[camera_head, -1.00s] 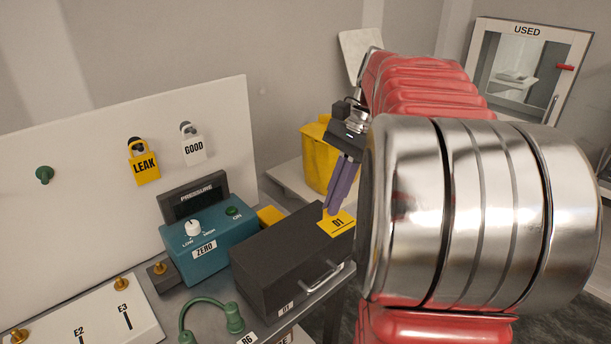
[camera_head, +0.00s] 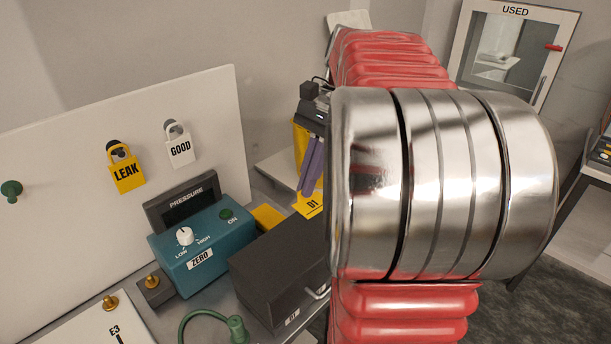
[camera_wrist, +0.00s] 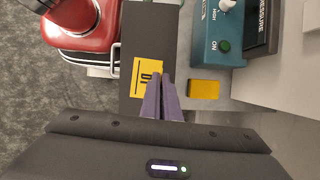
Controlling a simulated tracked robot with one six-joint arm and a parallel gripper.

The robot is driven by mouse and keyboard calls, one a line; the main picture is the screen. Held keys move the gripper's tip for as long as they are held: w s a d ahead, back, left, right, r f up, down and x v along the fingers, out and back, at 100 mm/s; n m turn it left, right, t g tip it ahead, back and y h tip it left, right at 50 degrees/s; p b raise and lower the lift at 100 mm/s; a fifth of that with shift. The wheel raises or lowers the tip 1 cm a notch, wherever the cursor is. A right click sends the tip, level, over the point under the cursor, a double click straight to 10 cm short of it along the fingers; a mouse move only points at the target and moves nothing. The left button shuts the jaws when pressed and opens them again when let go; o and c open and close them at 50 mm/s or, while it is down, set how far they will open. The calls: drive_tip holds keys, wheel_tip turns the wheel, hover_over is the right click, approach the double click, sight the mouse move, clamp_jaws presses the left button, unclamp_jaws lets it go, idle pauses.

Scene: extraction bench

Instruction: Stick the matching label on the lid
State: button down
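The yellow label marked D1 (camera_head: 311,206) is at the tips of my gripper (camera_head: 304,190), at the far end of the dark box's lid (camera_head: 290,240). In the wrist view, the label (camera_wrist: 143,82) shows flat over the dark lid (camera_wrist: 137,30). The purple fingertips (camera_wrist: 161,76) are close together at the label's edge, and my gripper looks shut on it. I cannot tell whether the label touches the lid. In the head view, my arm hides the box's right side. The small tag on the box front (camera_head: 292,318) is too small to read surely.
A teal ZERO unit (camera_head: 215,260) with a PRESSURE display (camera_head: 187,200) stands left of the box. A yellow block (camera_head: 267,216) lies behind the box. LEAK (camera_head: 127,175) and GOOD (camera_head: 180,150) tags hang on the white panel. A USED cabinet (camera_head: 470,50) stands back right.

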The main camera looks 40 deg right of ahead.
sight(313, 195)
drive_tip(key=shift+d+f, duration=0.1)
idle(0.6)
drive_tip(key=shift+f, duration=2.9)
drive_tip(key=shift+f, duration=0.1)
drive_tip(key=shift+f, duration=0.5)
idle(0.3)
drive_tip(key=shift+s, duration=0.1)
drive_tip(key=c, duration=2.4)
unclamp_jaws()
drive_tip(key=o, duration=0.5)
drive_tip(key=shift+c, duration=0.2)
drive_tip(key=shift+r, duration=0.1)
